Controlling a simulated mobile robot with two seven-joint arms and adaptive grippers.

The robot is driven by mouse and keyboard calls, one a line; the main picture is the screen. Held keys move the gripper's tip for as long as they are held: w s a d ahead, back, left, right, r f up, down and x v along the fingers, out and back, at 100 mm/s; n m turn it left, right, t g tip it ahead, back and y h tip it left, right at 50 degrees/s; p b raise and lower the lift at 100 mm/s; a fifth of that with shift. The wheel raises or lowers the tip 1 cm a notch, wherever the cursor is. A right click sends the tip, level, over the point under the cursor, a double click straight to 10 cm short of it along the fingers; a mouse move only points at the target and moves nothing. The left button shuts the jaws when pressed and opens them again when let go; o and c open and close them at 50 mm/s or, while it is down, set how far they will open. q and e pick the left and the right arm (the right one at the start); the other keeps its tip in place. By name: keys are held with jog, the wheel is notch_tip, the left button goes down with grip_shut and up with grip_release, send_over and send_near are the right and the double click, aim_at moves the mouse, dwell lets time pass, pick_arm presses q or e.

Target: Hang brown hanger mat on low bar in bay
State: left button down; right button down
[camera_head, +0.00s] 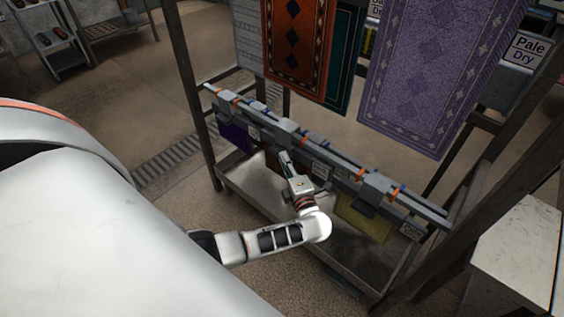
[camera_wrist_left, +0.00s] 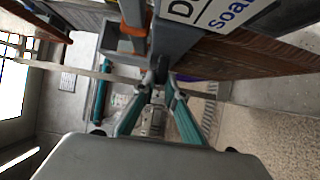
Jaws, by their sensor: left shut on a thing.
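My left gripper (camera_head: 285,160) reaches in from the left to the low bar (camera_head: 345,170) in the bay. In the left wrist view its teal fingers (camera_wrist_left: 160,88) close at a dark fitting beside the grey bar. They are shut on what looks like the hanger of the brown mat (camera_wrist_left: 250,58), whose brown panel extends to the right there. In the head view a small brown part of the mat (camera_head: 271,160) shows below the bar, mostly hidden by the bar and gripper. I cannot tell whether the hanger rests on the bar. My right gripper is not in view.
A purple mat (camera_head: 232,133) and a yellow mat (camera_head: 364,222) hang low on either side. Large patterned rugs (camera_head: 440,70) hang above. A metal tray (camera_head: 250,190) lies beneath the bar. Posts (camera_head: 190,90) frame the bay, and a pale block (camera_head: 515,250) stands at right.

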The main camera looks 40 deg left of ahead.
pick_arm(q)
jog(key=shift+w, duration=0.7)
jog(key=shift+w+d+f+b, duration=0.1)
jog(key=shift+w+f+b, duration=0.05)
jog(key=shift+f+b, duration=1.25)
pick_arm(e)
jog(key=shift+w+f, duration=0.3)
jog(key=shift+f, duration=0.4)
pick_arm(q)
jog(key=c, duration=2)
grip_release()
jog(key=shift+o, duration=0.2)
jog(key=v, duration=1.2)
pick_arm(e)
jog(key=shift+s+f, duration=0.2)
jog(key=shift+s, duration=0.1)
